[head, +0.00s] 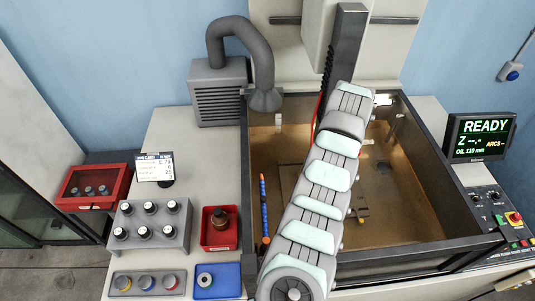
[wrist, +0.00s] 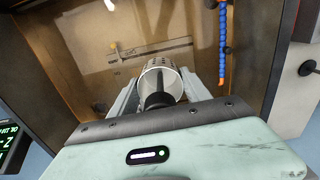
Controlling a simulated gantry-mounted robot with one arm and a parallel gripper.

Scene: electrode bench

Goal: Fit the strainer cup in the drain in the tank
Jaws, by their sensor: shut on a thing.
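My gripper (wrist: 158,92) is shut on the strainer cup (wrist: 162,72), a silvery perforated metal cup with a dark stem, and holds it between the pale fingers in the wrist view. The brown-floored tank (head: 423,207) stands open in the head view, and my arm reaches into it. My arm hides the gripper and the cup in the head view. I cannot make out the drain for certain; a dark round patch shows on the tank floor to the right of my arm. The gap between cup and floor cannot be told.
A blue segmented hose (wrist: 223,35) with an orange tip stands along the tank wall, also in the head view (head: 263,205). A slim bar (wrist: 150,52) lies across the tank floor. Left of the tank are a red tray (head: 233,240), a blue tray (head: 228,287) and a grey rack (head: 150,238).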

